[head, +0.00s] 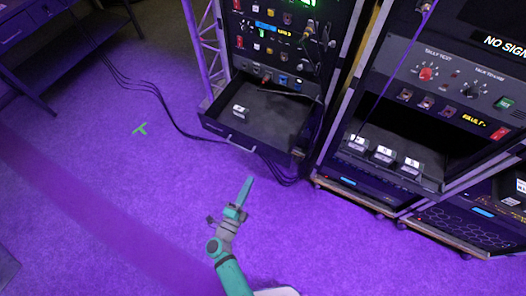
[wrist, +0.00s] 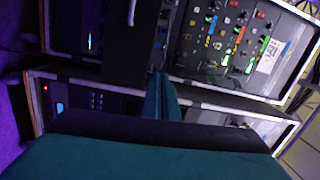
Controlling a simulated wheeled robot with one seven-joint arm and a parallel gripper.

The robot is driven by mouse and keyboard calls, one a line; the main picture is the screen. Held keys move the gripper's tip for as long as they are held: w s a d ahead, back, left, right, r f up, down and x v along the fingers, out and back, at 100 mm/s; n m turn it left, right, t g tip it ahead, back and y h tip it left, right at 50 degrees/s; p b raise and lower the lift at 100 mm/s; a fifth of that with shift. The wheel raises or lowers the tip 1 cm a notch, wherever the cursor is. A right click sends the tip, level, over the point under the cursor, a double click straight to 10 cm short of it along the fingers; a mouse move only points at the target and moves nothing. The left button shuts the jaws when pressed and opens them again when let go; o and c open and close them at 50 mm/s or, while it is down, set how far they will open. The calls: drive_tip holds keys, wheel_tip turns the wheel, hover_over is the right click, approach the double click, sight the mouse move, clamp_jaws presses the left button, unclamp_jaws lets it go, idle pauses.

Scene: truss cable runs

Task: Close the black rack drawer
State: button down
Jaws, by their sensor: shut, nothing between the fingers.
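The black rack drawer (head: 262,136) is pulled out of the left rack in the head view, its open tray showing. A light handle (head: 240,143) sits on its front face. In the wrist view a dark panel with a pale handle (wrist: 132,12), apparently the drawer front, lies at the top. My gripper (head: 249,181) is teal, with its fingers together and empty. It is in front of and below the drawer in the head view, apart from the handle. The fingers also show in the wrist view (wrist: 160,90), pointing toward the racks; their distance from the panel is hard to judge.
A small white-labelled block (head: 240,110) and a dark rod lie in the drawer. A second rack (head: 420,115) stands close on the right. Black cables (head: 165,110) run across the floor to the rack's base. A desk (head: 35,30) is far left. The purple floor (head: 120,190) is mostly clear.

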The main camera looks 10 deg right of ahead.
drive_tip(key=w+f+m+g+h, duration=0.1)
drive_tip(key=w+f+m+g, duration=0.1)
drive_tip(key=w, duration=0.1)
approach(267, 145)
drive_tip(key=x, duration=0.6)
drive_tip(key=shift+w+d, duration=0.15)
idle(0.3)
